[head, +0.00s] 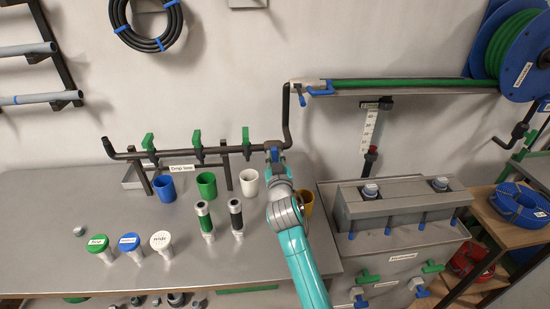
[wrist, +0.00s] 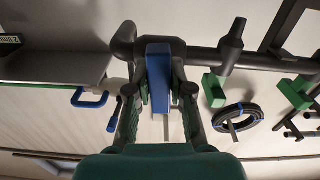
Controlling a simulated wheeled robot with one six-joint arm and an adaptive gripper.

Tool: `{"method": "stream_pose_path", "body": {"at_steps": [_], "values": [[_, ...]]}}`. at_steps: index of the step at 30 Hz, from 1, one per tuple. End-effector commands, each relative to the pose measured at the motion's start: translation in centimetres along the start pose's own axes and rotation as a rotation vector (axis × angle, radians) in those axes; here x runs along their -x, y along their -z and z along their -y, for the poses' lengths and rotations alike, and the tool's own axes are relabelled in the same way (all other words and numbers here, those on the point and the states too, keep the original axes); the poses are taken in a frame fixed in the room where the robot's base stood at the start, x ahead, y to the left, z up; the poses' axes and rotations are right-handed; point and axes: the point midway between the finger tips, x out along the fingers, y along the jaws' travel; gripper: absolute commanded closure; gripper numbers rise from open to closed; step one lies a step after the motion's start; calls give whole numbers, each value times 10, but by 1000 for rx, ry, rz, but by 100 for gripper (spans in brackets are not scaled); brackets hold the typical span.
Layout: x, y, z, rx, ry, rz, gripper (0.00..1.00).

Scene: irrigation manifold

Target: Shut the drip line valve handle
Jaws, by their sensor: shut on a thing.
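The blue valve handle (head: 274,150) is at the right end of the dark manifold pipe (head: 215,150), near where the pipe bends upward. In the wrist view the blue handle (wrist: 158,72) stands across the dark pipe (wrist: 205,58), between my two fingers. My gripper (head: 276,158) is shut on this handle; it also shows in the wrist view (wrist: 160,92). A label reading roughly "Drip line" (head: 181,168) hangs below the pipe. My fingers and arm hide part of the handle in the head view.
Green handles (head: 196,139) stand along the pipe to the left. Blue, green and white cups (head: 249,182) and two upright cylinders (head: 236,215) are on the grey bench (head: 60,225). A yellow cup (head: 306,202) is partly behind my arm. A grey box (head: 405,208) stands right.

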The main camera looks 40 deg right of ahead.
Motion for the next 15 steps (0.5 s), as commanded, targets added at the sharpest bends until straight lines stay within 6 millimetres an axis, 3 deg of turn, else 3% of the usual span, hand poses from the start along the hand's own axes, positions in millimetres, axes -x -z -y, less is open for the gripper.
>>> {"method": "stream_pose_path", "body": {"at_steps": [15], "values": [[0,-1,0,-171,0,2,100]]}}
